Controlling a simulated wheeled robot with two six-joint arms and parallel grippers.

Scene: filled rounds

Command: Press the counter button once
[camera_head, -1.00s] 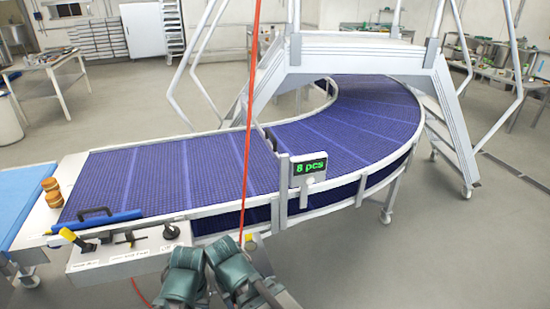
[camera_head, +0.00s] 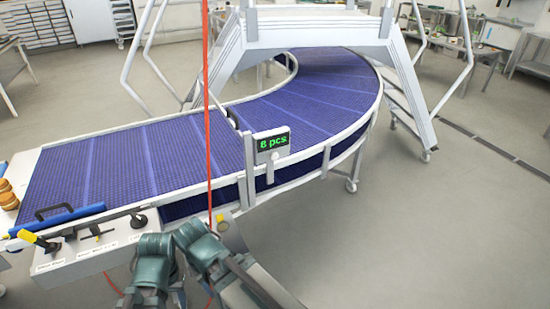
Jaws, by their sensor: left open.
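The counter (camera_head: 271,143) is a small box with a green-lit display on a post at the belt's near edge.
A curved blue conveyor (camera_head: 140,150) runs under a white step bridge (camera_head: 310,30). A control panel (camera_head: 95,245) with a yellow-handled lever (camera_head: 35,238) is at lower left. A yellow cap (camera_head: 222,217) is near the belt edge. A red cable (camera_head: 207,110) hangs down.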

